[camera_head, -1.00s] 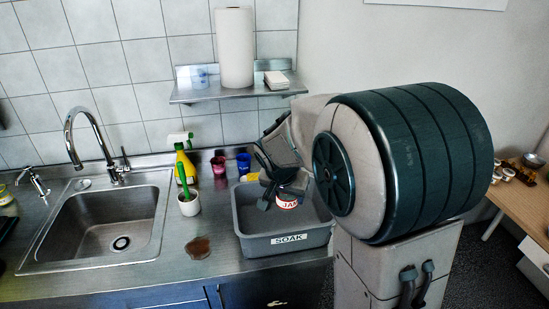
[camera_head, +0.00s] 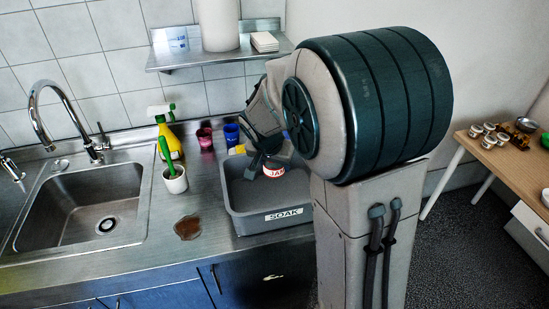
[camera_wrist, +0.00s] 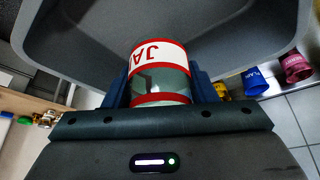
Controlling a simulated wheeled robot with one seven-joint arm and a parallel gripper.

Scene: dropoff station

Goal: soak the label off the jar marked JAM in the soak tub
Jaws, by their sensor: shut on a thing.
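The jar (camera_head: 274,171), with a red-edged white label reading "JA", the rest cut off, is held in my gripper (camera_head: 263,163). In the wrist view the jar (camera_wrist: 158,58) sits between the two dark fingers of my gripper (camera_wrist: 160,88), which are shut on it. The grey soak tub (camera_head: 243,224), marked SOAK, stands on the counter, and the jar is over or within its opening. The tub's grey wall (camera_wrist: 70,45) fills the upper wrist view. I cannot tell whether the jar touches the tub's bottom, and no water is clearly visible.
Maroon (camera_head: 206,140) and blue (camera_head: 231,134) cups stand behind the tub. The sink (camera_head: 75,210) is farther left. A wooden table (camera_head: 510,160) stands right.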

